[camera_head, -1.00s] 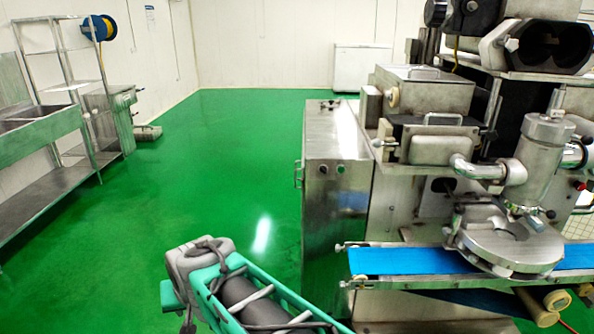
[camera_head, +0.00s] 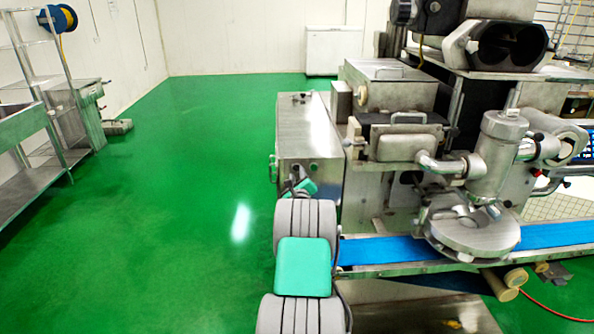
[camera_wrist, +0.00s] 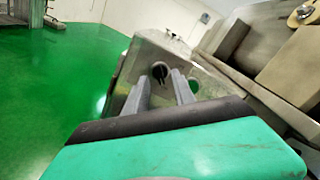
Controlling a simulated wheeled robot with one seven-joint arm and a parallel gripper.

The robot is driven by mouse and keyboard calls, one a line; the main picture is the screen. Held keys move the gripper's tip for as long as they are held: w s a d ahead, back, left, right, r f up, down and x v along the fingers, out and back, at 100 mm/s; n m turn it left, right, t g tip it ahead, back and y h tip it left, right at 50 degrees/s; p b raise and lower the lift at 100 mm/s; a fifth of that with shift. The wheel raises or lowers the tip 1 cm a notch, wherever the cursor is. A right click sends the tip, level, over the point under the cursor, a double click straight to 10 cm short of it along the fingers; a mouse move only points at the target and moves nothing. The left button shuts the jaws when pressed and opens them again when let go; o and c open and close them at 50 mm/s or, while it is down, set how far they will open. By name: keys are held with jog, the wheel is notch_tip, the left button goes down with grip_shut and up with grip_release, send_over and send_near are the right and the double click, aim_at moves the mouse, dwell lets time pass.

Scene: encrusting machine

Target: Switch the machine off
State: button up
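The encrusting machine (camera_head: 440,135) stands on the right in the head view, with a steel cabinet (camera_head: 310,135) at its left end. In the wrist view, the cabinet front (camera_wrist: 128,85) carries a dark round knob (camera_wrist: 159,70) and a second small control (camera_wrist: 193,86) to its right. My gripper (camera_wrist: 162,80) points at this panel, its two grey fingers apart and empty. The dark knob appears between and just beyond the fingertips; I cannot tell whether they touch it. In the head view my gripper (camera_head: 298,188) is small and partly hides the panel.
A blue conveyor belt (camera_head: 385,250) runs along the machine's front, right of my arm. Steel shelving and a sink bench (camera_head: 25,165) stand at the far left. The green floor (camera_head: 170,220) between is clear. A white chest (camera_head: 333,50) stands at the back wall.

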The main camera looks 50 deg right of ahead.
jog(key=shift+x, duration=0.95)
grip_shut()
